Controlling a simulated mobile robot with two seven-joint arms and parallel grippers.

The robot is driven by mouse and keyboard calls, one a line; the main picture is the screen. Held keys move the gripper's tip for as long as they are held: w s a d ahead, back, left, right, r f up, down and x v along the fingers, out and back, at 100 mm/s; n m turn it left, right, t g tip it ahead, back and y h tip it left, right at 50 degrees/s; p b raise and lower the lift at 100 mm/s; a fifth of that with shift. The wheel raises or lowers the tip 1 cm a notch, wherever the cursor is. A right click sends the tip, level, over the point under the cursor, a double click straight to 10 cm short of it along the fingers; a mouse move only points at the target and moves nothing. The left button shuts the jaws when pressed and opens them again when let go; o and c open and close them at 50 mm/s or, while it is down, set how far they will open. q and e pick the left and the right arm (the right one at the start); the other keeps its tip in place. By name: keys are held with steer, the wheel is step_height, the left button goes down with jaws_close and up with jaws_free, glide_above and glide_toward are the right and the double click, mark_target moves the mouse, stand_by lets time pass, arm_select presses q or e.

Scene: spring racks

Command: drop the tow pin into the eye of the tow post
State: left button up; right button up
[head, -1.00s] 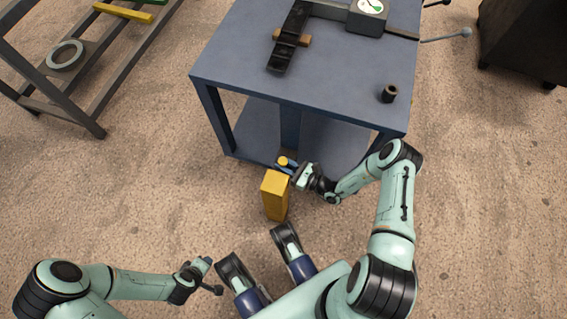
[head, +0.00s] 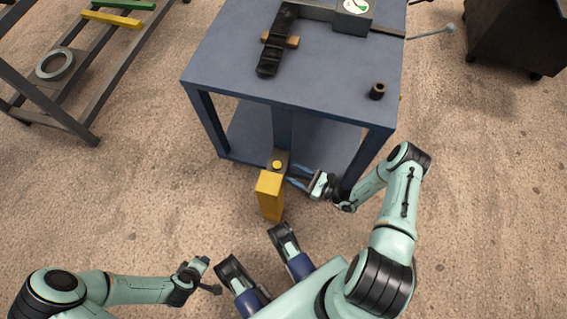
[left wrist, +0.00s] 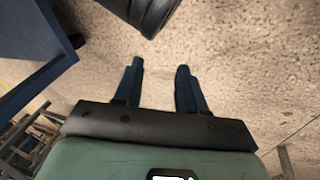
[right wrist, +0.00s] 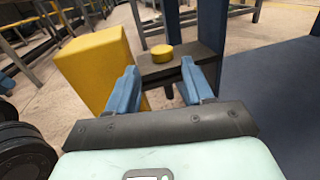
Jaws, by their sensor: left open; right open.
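The yellow tow post (head: 270,184) stands upright on the floor in front of the blue table. A dark plate (right wrist: 168,68) juts out beside it, on the table side. The round yellow head of the tow pin (right wrist: 162,53) sits low on this plate; it also shows in the head view (head: 277,165). The pin's shaft and the eye's hole are hidden. My right gripper (head: 292,176) is open and empty, just right of the pin, its fingers pointing at it but apart from it. My left gripper (left wrist: 159,76) is open and empty over bare floor.
The blue table (head: 330,75) stands close behind the post, with a dark cylinder (head: 377,91), a black strap (head: 276,45) and a gauge (head: 354,12) on top. A rack (head: 75,100) stands at the left. Floor between is clear.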

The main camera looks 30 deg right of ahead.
arm_select(q)
steer(key=shift+s+d+r, duration=0.3)
steer(key=shift+s, duration=0.25)
arm_select(e)
steer(key=v, duration=0.5)
steer(key=shift+s+d, duration=0.15)
steer(key=shift+d, duration=0.05)
